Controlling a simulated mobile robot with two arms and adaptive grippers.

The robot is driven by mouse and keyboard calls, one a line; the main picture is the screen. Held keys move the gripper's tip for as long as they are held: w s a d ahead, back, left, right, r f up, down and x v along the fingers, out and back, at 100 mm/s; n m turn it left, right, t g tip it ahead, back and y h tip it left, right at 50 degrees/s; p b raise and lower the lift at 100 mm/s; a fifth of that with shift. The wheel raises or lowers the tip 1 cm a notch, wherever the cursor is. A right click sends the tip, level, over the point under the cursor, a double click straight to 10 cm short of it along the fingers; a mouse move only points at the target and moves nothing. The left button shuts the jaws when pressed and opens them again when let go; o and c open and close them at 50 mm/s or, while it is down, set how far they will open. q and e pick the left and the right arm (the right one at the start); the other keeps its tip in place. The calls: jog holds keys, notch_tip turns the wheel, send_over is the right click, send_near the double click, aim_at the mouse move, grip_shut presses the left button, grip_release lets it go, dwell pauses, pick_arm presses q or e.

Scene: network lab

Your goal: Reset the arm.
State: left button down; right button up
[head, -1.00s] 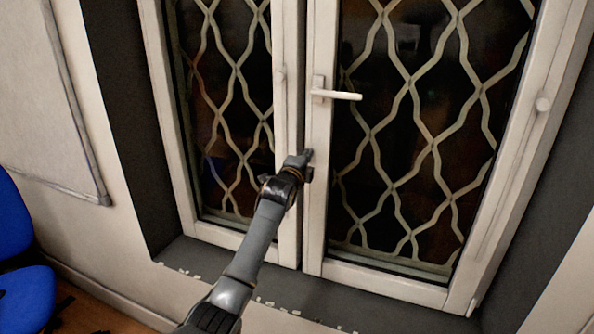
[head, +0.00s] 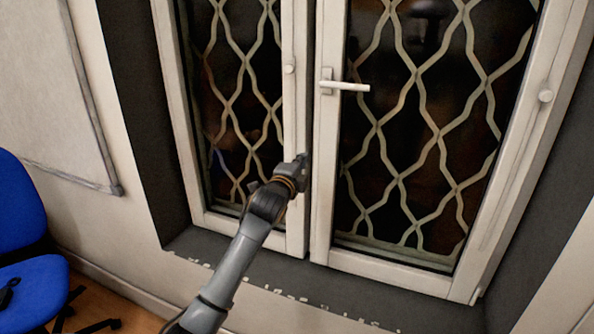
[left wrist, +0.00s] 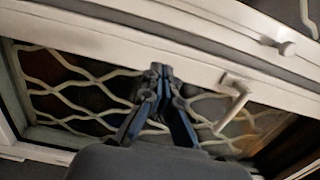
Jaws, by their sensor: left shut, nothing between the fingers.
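My left arm (head: 235,265) reaches up from the bottom of the head view towards the window. Its left gripper (head: 304,160) is in front of the middle frame posts, below and left of the white window handle (head: 345,86). In the left wrist view the left gripper (left wrist: 160,70) has its fingers together with nothing between them. The handle (left wrist: 232,105) shows there to the right of the fingers, apart from them. I cannot tell whether the fingertips touch the frame. My right gripper is in neither view.
The white-framed window (head: 325,205) has wavy bars behind its glass and looks closed. A dark sill (head: 290,285) runs below it. A blue chair (head: 30,285) stands at the lower left, and a whiteboard (head: 50,90) hangs on the left wall.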

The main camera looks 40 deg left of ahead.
pick_arm(q)
jog(key=v, duration=0.3)
jog(key=shift+s, duration=0.2)
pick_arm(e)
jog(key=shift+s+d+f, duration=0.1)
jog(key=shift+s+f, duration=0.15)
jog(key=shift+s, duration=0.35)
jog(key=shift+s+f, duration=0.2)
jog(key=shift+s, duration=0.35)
